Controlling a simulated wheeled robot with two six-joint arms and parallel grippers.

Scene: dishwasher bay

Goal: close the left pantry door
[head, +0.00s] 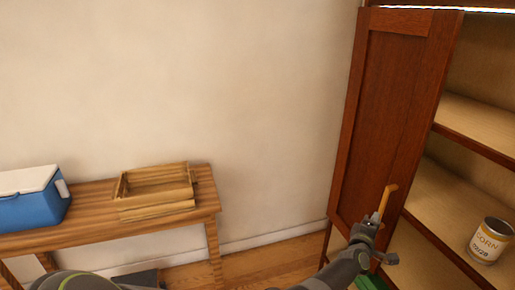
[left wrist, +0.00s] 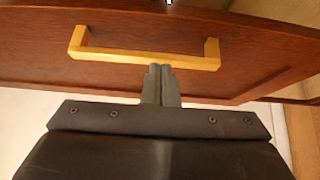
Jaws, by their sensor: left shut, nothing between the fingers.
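The left pantry door (head: 395,105) is a reddish-brown wooden panel standing open at the left of the pantry. Its light wooden bar handle (head: 387,200) is near the door's lower part. In the left wrist view the handle (left wrist: 145,60) runs across the door face (left wrist: 150,30). My left gripper (head: 366,226) is shut and empty. In the left wrist view its closed fingertips (left wrist: 160,70) sit at the bar's near edge; I cannot tell whether they touch it. My right gripper is not seen.
The open pantry has shelves (head: 470,120), with a corn can (head: 489,241) on a lower one. A wooden table (head: 90,205) at left bears a blue cooler (head: 35,205) and a wooden crate (head: 155,212). Bare wall and some floor (head: 265,258) lie between table and door.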

